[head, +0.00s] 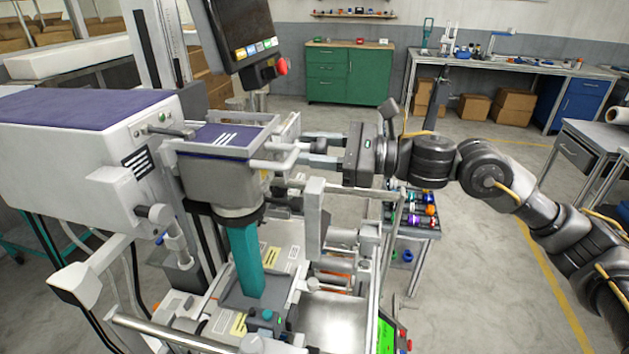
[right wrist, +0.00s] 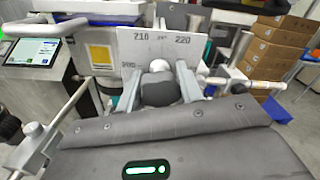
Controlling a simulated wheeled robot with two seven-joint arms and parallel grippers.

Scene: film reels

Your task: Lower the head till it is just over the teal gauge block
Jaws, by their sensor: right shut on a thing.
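The head (head: 225,175) is a grey housing with a purple top, on the front of a large machine. The teal gauge block (head: 247,262) stands upright below it on the machine's table. The block's top end meets the dark ring (head: 238,215) under the head in the picture; I cannot tell whether there is a gap. My right gripper (head: 305,152) is at the right side of the head, shut on a pale handle (head: 275,160). In the right wrist view, a knob (right wrist: 160,88) shows between the fingers, before a white scale plate (right wrist: 165,48) marked 210 and 220. My left gripper is out of view.
A pale upright post (head: 315,215) and rails stand close below my right gripper. A monitor (head: 235,35) with a red button hangs above. A cart (head: 415,215) with coloured reels stands behind.

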